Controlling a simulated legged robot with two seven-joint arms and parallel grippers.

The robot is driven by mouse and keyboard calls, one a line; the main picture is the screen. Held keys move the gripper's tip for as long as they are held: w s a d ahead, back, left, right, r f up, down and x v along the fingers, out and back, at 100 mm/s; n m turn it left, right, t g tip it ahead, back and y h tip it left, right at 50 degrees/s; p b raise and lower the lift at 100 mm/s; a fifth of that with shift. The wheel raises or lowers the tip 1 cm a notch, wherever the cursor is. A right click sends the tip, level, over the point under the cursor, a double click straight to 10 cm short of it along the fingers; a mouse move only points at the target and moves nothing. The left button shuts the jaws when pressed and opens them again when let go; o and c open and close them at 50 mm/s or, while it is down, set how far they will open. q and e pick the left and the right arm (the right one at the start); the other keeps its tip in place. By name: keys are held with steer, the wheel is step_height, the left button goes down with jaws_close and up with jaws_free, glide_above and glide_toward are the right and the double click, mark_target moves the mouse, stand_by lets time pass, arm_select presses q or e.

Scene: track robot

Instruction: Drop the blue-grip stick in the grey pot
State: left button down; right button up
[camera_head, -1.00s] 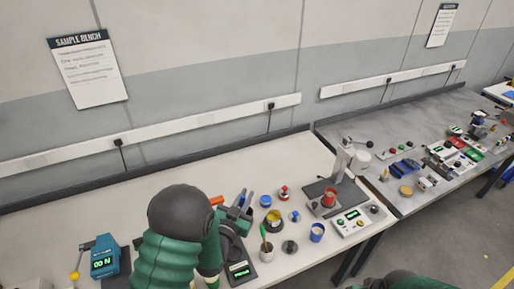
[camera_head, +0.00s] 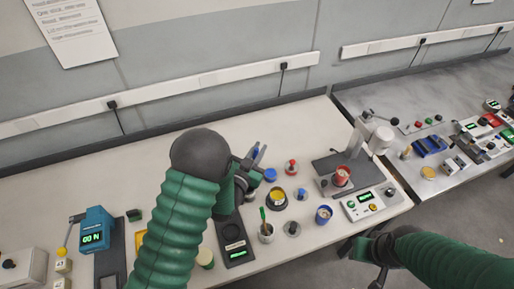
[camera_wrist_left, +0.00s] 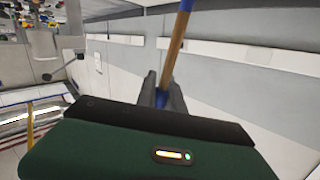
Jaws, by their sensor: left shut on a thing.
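My left gripper (camera_head: 254,162) is raised over the back of the bench. In the left wrist view its fingers (camera_wrist_left: 162,98) are shut on the stick (camera_wrist_left: 176,45). The stick has a bare wooden middle, blue at the far end and blue between the fingers. In the head view the arm and gripper mostly hide the stick. A light grey pot (camera_head: 266,236) stands on the bench below and slightly right of the gripper, with a green-handled stick upright in it. My right gripper (camera_head: 372,256) is at the lower right, off the bench's front edge; its jaw opening is unclear.
A red pot (camera_head: 342,176) sits on a stand.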

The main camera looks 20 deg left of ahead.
arm_select(q)
step_height(320, 180, down, 10)
steer(key=a+b, duration=0.1)
steer(key=b, duration=0.7)
steer(key=shift+s+r, duration=0.15)
steer(key=shift+s, duration=0.2)
steer(key=shift+a, duration=0.1)
steer(key=c, duration=1.7)
jaws_free()
steer(key=o, duration=0.3)
steer(key=shift+o, duration=0.2)
